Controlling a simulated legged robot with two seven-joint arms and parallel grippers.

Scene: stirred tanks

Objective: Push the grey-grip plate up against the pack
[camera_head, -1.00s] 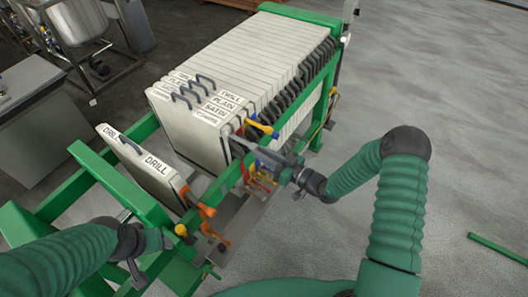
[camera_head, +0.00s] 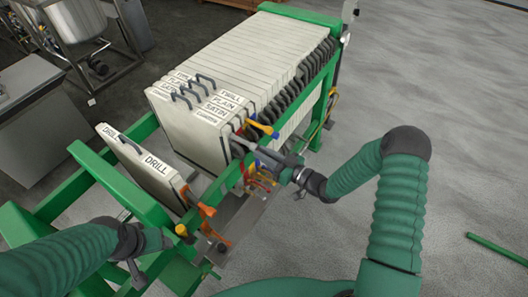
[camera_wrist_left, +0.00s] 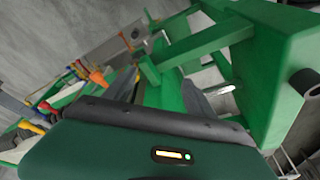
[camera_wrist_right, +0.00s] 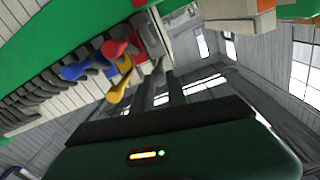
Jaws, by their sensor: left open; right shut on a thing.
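The pack (camera_head: 270,55) is a row of cream plates hanging in a green frame. The front plate (camera_head: 190,130) stands upright at its near end; I cannot make out a gap behind it. My right gripper (camera_head: 252,151) is shut at its right side, on what looks like its grey grip, partly hidden by the jaws. Blue, yellow and red grips (camera_wrist_right: 114,48) show close by in the right wrist view. My left gripper (camera_head: 138,272) is open and empty beside the frame's near end.
A plate marked DRILL (camera_head: 140,165) with orange grips stands apart, against the green end piece (camera_head: 115,180). Green rails (camera_head: 222,185) run between it and the pack. A grey cabinet (camera_head: 40,110) stands at left.

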